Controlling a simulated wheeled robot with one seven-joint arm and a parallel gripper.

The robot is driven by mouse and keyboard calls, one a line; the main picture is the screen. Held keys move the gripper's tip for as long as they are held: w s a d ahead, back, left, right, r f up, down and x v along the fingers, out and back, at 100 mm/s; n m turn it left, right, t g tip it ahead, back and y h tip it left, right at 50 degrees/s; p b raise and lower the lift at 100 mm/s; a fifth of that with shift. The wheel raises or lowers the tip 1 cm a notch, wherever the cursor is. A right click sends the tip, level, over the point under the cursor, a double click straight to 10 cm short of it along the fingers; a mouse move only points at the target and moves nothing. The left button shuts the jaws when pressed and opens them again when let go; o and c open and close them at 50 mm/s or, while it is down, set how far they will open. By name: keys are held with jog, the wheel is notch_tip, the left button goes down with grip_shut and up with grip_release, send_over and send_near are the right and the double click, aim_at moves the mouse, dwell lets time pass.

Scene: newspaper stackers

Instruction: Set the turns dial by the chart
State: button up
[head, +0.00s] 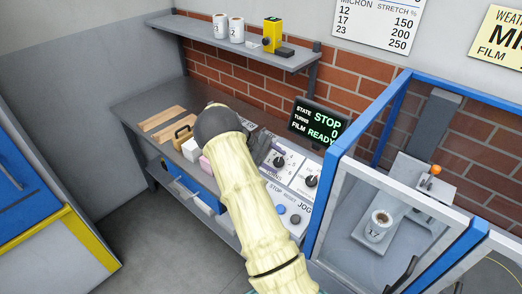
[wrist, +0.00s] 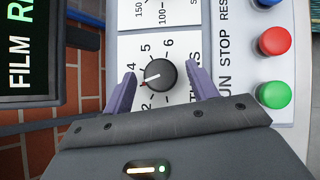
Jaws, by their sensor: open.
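The turns dial (wrist: 160,75) is a black knob on a white panel in the wrist view. Its red mark points lower left, between the printed 2 and 4; the figure there is hidden by a finger. The dial also shows in the head view (head: 279,160). My gripper (wrist: 161,78) is open, its purple fingers on either side of the knob; contact cannot be told. In the head view my gripper (head: 258,144) is partly hidden by my arm. A yellow weather chart (head: 497,40) is cut off at the right edge. A white micron and stretch chart (head: 375,22) hangs beside it.
A second dial (head: 311,181) sits right of the turns dial. Red (wrist: 274,41) and green (wrist: 274,95) buttons lie close to my right finger. The display (head: 318,122) reads STOP, turns 0, film READY.

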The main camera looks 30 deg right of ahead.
jog(key=b+v, duration=0.2)
jog(key=v, duration=1.5)
